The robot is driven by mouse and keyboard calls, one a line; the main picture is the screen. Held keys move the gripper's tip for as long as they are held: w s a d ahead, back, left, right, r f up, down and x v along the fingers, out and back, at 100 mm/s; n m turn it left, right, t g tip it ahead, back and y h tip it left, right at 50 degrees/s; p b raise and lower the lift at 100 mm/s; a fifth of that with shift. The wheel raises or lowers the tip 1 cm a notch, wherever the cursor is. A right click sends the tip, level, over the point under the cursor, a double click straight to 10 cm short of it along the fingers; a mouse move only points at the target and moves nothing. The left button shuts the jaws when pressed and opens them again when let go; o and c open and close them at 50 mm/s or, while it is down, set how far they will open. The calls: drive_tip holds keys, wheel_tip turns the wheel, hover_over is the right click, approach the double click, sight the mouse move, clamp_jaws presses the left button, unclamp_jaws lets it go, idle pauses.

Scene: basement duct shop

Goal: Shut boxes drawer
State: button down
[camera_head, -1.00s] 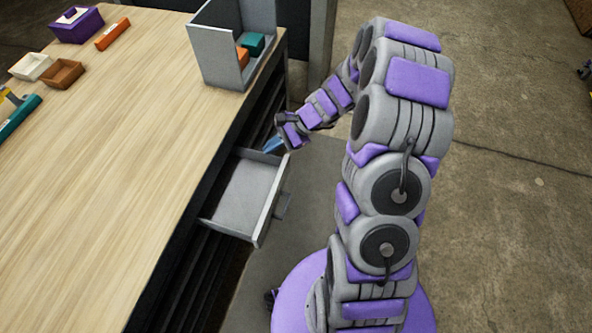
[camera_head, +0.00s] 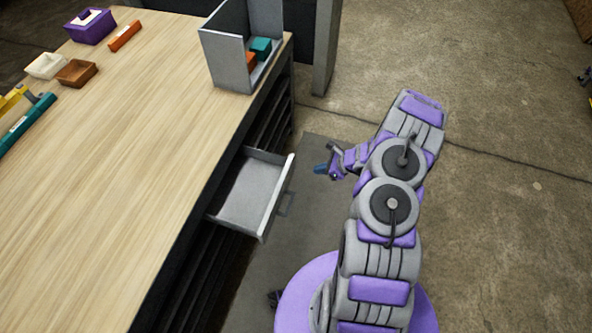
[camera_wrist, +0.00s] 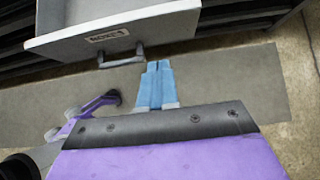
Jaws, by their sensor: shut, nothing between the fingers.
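The grey boxes drawer (camera_head: 247,192) stands pulled out of the bench's side in the head view, and its tray looks empty. In the wrist view its front panel (camera_wrist: 112,35) carries a label whose lettering is too small to read surely, with a dark bar handle (camera_wrist: 122,58) below it. My gripper (camera_head: 321,168) is to the right of the drawer front, apart from it. In the wrist view the blue fingers of my gripper (camera_wrist: 155,68) are together and empty, pointing toward the drawer front close to the right of the handle.
The wooden bench top (camera_head: 130,150) holds a grey open bin (camera_head: 232,72) with small orange and teal boxes, a purple box (camera_head: 90,26), small trays and a teal bar (camera_head: 27,124). Dark drawers lie below.

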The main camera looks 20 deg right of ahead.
sight(289, 171)
drive_tip(key=shift+w+a+f+b, duration=0.3)
drive_tip(key=shift+w+a+f, duration=0.65)
drive_tip(key=shift+a, duration=0.35)
drive_tip(key=shift+w+a+f+b, duration=0.35)
drive_tip(key=shift+w+a+f, duration=0.65)
drive_tip(key=shift+a, duration=0.3)
drive_tip(key=shift+w+a+f+b, duration=0.3)
drive_tip(key=shift+w+a+f, duration=0.65)
drive_tip(key=shift+a, duration=0.35)
drive_tip(key=w+a+b, duration=0.2)
drive_tip(key=w+a, duration=0.8)
drive_tip(key=a, duration=0.5)
drive_tip(key=shift+w, duration=0.4)
